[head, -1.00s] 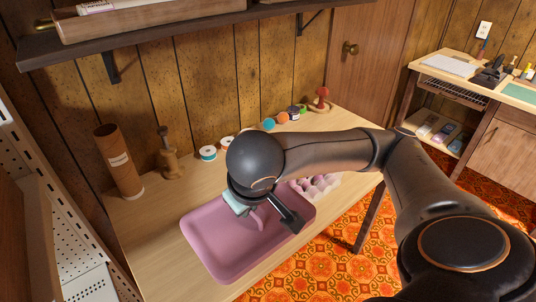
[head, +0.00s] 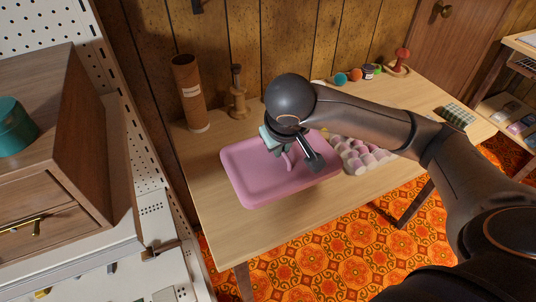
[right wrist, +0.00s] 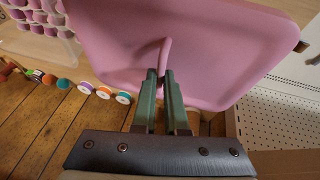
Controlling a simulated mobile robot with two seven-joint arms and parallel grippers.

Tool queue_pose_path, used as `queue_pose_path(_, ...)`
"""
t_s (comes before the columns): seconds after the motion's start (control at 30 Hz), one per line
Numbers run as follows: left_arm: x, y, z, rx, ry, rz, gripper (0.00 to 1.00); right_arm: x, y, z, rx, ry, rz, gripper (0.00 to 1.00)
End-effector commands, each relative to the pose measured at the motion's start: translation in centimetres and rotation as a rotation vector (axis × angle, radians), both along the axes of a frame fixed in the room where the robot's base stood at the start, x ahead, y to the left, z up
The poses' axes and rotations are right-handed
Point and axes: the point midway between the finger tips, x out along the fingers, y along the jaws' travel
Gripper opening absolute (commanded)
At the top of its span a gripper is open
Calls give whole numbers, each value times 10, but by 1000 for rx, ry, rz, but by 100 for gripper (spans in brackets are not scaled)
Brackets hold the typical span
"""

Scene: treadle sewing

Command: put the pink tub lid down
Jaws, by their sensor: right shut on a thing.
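The pink tub lid (head: 255,182) is a wide, shallow panel with a raised rim and a handle in its middle. In the head view it is over the near left part of the wooden table. My right gripper (head: 285,150) is shut on the lid's handle (right wrist: 163,55), which shows between the green fingers in the right wrist view. I cannot tell whether the lid touches the table or hangs just above it. The open tub (head: 362,158), with several pink and white pieces, stands right of the lid. My left gripper is not in view.
A cardboard tube (head: 190,95) and a wooden spool stand (head: 238,100) are behind the lid. Several small coloured reels (head: 356,75) and a red-topped item (head: 401,62) stand at the back. A white pegboard (head: 150,175) and wooden drawers (head: 70,140) are left. Bare tabletop (head: 205,170) shows around the lid.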

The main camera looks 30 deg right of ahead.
Motion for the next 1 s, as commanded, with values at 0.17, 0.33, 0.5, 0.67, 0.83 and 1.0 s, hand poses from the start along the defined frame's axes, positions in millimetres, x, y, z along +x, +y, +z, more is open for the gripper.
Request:
queue_pose_path(0.17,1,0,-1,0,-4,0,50,33,4,-31,2,6,0,0)
queue_pose_path(0.33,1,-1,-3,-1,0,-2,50,54,6,-54,2,1,0,0)
queue_pose_path(0.5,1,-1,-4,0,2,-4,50,63,6,-63,2,0,1,0)
queue_pose_path(0.67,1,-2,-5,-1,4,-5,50,65,6,-84,2,4,1,0)
queue_pose_path(0.83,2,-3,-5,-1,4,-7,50,66,6,-97,0,0,2,0)
queue_pose_path(1.0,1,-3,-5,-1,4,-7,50,66,6,-97,-1,-3,1,0)
